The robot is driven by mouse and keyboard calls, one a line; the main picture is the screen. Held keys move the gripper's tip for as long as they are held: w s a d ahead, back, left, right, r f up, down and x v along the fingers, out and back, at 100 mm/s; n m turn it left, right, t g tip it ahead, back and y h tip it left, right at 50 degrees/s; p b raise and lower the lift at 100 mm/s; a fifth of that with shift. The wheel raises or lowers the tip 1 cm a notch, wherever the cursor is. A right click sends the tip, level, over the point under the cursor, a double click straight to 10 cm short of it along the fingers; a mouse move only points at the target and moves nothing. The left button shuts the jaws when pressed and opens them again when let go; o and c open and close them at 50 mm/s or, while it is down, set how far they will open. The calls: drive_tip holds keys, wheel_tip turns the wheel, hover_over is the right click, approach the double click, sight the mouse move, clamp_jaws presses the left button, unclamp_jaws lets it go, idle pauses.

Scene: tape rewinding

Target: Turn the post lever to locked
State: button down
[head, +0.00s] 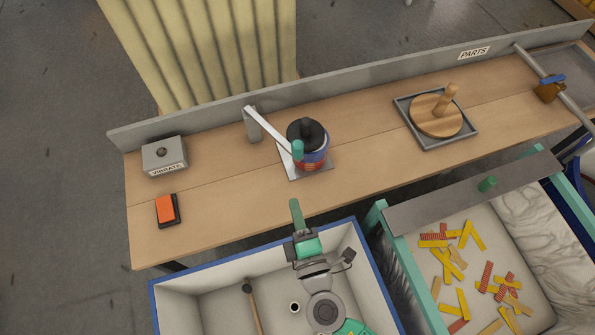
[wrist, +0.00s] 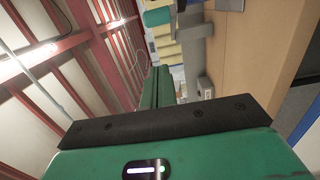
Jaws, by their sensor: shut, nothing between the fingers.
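A grey post (head: 253,127) stands at the back of the wooden bench. A pale lever arm (head: 268,130) runs from its top down to the right, ending in a green handle (head: 298,150). The handle lies in front of a dark-topped spool (head: 313,158) with blue and red bands, on a grey plate (head: 293,173). I cannot tell whether the handle touches the spool.
A grey box with a knob (head: 164,155) and an orange-topped block (head: 167,210) are at the bench's left. A tray (head: 462,132) with a wooden disc is to the right. A blue-rimmed bin (head: 190,293) and a bin of yellow pieces (head: 422,285) stand in front.

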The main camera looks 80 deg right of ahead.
drive_tip(key=w+d+p, duration=0.2)
drive_tip(key=d, duration=0.9)
drive_tip(key=shift+w, duration=0.2)
